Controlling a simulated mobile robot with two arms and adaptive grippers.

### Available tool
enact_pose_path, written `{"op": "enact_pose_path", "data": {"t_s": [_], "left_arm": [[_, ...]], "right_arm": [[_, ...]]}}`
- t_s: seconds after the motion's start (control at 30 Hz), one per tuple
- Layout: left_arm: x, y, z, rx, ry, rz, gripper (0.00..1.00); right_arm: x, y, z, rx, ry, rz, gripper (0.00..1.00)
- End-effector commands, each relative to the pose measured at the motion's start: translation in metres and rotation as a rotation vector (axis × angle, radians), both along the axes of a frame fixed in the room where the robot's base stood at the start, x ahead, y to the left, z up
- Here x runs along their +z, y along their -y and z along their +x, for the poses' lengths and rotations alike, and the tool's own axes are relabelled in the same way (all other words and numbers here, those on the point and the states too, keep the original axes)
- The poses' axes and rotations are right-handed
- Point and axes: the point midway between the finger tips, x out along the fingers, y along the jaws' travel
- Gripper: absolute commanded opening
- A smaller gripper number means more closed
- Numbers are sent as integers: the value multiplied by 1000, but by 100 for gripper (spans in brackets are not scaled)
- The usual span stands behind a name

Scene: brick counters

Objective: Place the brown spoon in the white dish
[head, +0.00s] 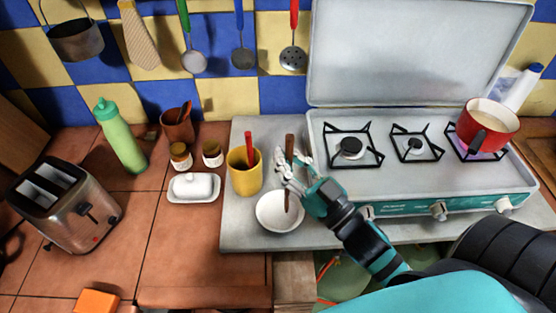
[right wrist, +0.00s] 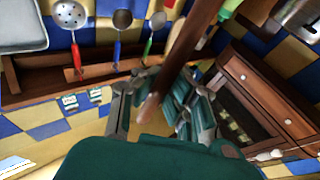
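The brown spoon (head: 289,148) is upright in my right gripper (head: 291,168), with one end above the fingers and the other below them. Its lower end shows over the white dish (head: 290,219), a round bowl on the grey counter. I cannot tell whether the spoon touches the dish. In the right wrist view the spoon (right wrist: 193,48) runs between the fingers (right wrist: 158,100), which are closed around it. My left gripper is not in view.
A yellow cup (head: 244,178) with a red utensil stands close left of the dish. The stove (head: 400,185) is at the right, with a red pot (head: 492,125) on it. A white butter dish (head: 194,187), jars, a green bottle (head: 121,137) and a toaster (head: 68,207) stand left.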

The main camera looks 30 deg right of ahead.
Motion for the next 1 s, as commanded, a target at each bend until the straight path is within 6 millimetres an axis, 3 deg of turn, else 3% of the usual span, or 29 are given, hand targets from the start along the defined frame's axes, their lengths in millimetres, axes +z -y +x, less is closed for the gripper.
{"op": "enact_pose_path", "data": {"t_s": [0.03,0.17,0.43,0.83,1.0], "left_arm": [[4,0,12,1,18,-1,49],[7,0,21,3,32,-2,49],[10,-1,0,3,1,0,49],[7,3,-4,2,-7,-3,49],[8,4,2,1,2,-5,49]], "right_arm": [[1,-2,6,-1,0,1,0],[-1,-5,15,-1,0,0,0],[-34,-7,19,-2,-2,2,0],[-42,-7,18,-1,-1,1,0],[-40,-7,18,-1,-1,1,22]]}}
